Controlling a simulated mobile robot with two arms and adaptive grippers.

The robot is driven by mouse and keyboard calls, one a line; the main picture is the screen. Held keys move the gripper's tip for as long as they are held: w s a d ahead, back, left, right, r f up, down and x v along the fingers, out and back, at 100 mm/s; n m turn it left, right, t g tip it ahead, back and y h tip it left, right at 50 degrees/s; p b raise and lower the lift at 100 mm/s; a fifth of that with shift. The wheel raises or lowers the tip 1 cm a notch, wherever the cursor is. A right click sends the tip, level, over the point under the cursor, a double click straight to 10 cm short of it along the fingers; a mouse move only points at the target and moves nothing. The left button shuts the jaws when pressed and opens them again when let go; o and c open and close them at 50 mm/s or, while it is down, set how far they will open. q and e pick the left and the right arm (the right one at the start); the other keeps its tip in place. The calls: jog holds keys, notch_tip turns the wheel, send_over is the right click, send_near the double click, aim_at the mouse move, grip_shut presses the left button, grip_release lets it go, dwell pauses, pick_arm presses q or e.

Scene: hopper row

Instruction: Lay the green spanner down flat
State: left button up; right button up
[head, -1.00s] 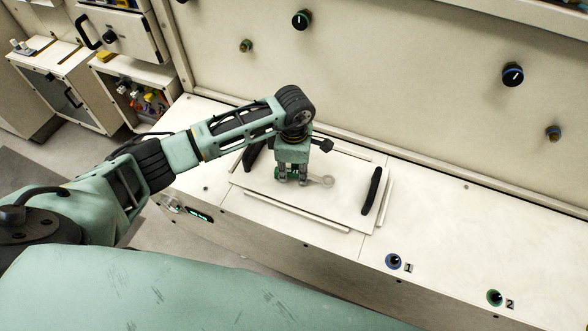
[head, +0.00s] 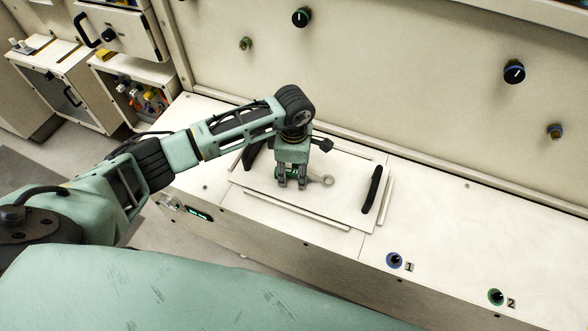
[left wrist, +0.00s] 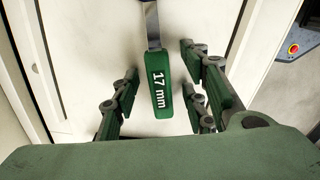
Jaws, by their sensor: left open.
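The green spanner (left wrist: 160,90) has a green handle marked "17 mm" and a bare metal shank. In the head view its metal ring end (head: 327,180) points right and it appears to lie flat on the white board (head: 335,205). My left gripper (head: 292,184) is directly above the handle, pointing down, and its fingers hide part of it. In the left wrist view the fingers stand open on both sides of the handle, with a gap on each side. My right gripper is not in view.
The board has black handles at its ends, the right one (head: 372,189) clear of my arm, and pale strips (head: 385,201) around it. Knobs marked 1 (head: 394,260) and 2 (head: 496,297) sit at the front right. The counter to the right is clear.

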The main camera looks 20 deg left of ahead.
pick_arm(q)
notch_tip(320, 180, up, 12)
dwell(0.4)
dwell(0.7)
